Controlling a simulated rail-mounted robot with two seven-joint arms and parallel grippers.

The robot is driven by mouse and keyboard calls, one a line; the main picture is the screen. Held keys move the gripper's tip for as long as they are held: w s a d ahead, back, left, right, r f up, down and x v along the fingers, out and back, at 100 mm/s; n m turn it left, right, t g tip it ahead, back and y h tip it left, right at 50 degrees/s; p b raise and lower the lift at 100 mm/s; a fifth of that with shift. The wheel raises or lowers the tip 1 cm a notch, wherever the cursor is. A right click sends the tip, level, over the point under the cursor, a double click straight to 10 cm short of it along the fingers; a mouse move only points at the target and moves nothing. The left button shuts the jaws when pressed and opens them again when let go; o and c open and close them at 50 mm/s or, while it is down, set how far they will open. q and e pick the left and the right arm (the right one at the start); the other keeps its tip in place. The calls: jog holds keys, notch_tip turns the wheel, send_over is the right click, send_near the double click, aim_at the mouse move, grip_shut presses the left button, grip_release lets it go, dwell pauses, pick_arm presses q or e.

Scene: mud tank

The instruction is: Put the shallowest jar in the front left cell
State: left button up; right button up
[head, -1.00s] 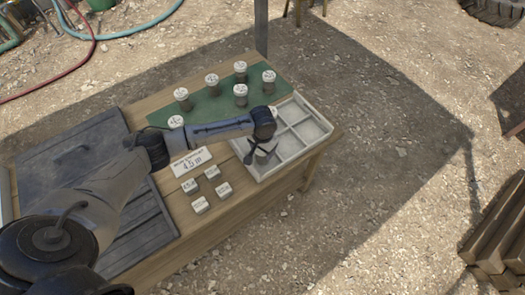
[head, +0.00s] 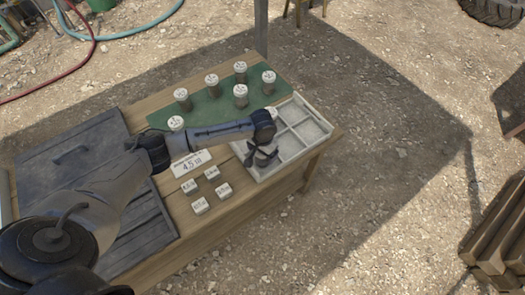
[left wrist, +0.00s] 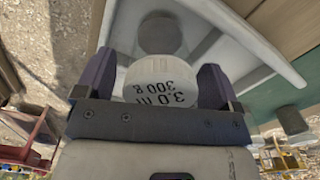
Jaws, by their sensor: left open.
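My left gripper (head: 262,158) is over the front left part of the pale divided tray (head: 327,131) in the head view. In the left wrist view its two dark fingers (left wrist: 162,85) stand open on either side of a jar. This jar's white lid (left wrist: 160,80) reads "3.0 m" and "300 g", and its grey body shows beyond the lid. Whether the fingers touch the jar cannot be told. In the head view the gripper mostly hides this jar. Several other white-lidded jars, one of them at the right end (head: 268,83), stand on the green mat (head: 209,108).
A label card (head: 191,164) reading "4.5 m" lies left of the tray. Several small labelled white blocks (head: 200,205) are in front of it. A dark ribbed board (head: 75,160) covers the table's left part. The visible right-hand tray cells look empty.

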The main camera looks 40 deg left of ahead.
pick_arm(q)
notch_tip(320, 180, up, 12)
jog(key=p, duration=0.3)
jog(key=s+d+f+m+t+h, duration=0.1)
jog(key=s+d+f+m, duration=0.1)
jog(key=s+d+f, duration=0.35)
jog(key=s+d+f+m+t+h, duration=0.1)
jog(key=s+d+f+m, duration=0.1)
jog(key=s+d, duration=0.55)
jog(key=s+a+r+y, duration=0.1)
jog(key=s, duration=0.7)
jog(key=s+a+r+n+t, duration=0.1)
jog(key=s, duration=0.7)
jog(key=shift+s+a+t+y, duration=0.3)
jog(key=shift+s+a+y, duration=0.05)
jog(key=shift+s+y, duration=0.05)
